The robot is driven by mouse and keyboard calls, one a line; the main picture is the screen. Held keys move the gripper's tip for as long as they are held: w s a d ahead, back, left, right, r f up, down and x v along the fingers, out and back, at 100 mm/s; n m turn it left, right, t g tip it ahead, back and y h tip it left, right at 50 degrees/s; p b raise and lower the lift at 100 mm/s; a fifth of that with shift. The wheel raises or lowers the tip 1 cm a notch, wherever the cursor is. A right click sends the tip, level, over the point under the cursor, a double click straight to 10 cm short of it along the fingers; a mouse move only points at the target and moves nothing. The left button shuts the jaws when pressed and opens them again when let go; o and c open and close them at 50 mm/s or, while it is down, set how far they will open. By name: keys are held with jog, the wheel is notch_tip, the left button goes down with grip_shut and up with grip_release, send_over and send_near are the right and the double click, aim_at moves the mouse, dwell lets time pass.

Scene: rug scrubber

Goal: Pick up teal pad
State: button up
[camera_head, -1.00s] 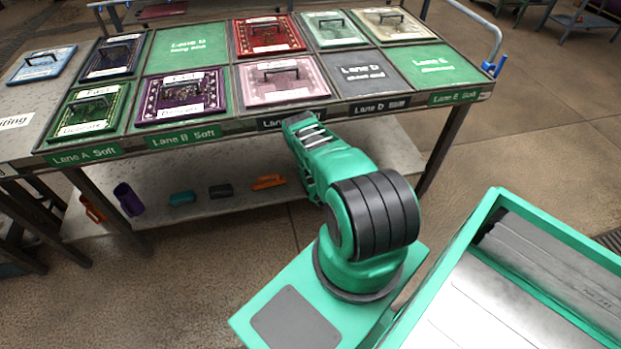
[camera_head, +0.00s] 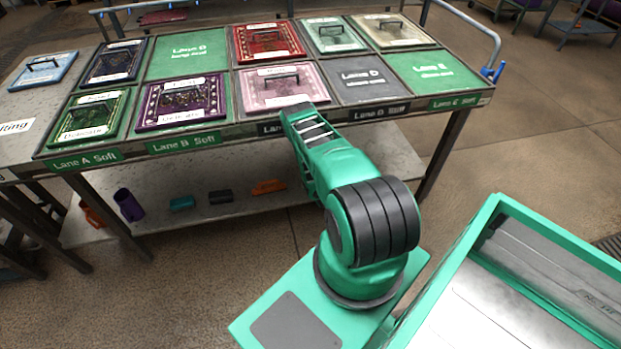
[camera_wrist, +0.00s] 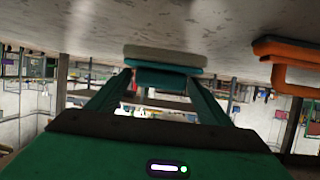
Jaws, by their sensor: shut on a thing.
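The teal pad (camera_wrist: 168,77) shows in the wrist view, with a pale grey-beige layer along its upper side in the picture. My gripper (camera_wrist: 162,90) is shut on its teal part, with one finger on each side. The pad is at the grey shelf surface, which fills the top of this view. I cannot tell whether it touches the shelf. In the head view my arm (camera_head: 335,165) reaches to the table's front edge. My gripper and the held pad are hidden there.
In the head view another teal item (camera_head: 182,203), a dark item (camera_head: 220,197) and an orange one (camera_head: 268,187) lie on the lower shelf (camera_head: 240,222). The tabletop edge (camera_head: 225,132) is above.

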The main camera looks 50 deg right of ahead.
jog(key=s+a+r, duration=0.4)
jog(key=a+r, duration=0.2)
jog(key=a, duration=0.4)
jog(key=shift+s+a+r, duration=0.2)
jog(key=shift+a, duration=0.1)
